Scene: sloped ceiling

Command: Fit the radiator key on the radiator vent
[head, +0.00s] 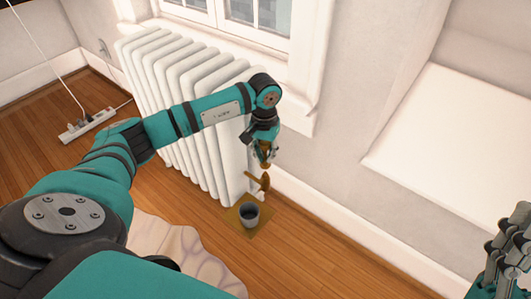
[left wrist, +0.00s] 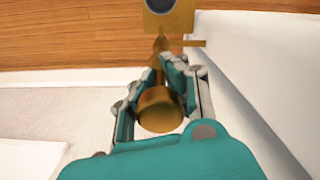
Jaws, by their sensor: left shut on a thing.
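My left gripper (head: 264,155) is shut on the brass radiator key, above the low right end of the white radiator (head: 190,100). The key shows in the left wrist view as a brass cylinder (left wrist: 160,108) between the fingers. The brass radiator vent (head: 264,182) sits just below the fingertips, with a short arm to its left. In the left wrist view the vent (left wrist: 160,46) lies just beyond the fingertips, roughly in line with the key. I cannot tell whether they touch. My right gripper (head: 500,255) is partly in view at the right edge.
A grey cup (head: 250,215) stands on a square tan mat (head: 235,222) on the wood floor, below the vent. The wall and baseboard (head: 325,215) run close behind. A power strip (head: 88,125) lies at left. A pale rug (head: 165,245) lies in front.

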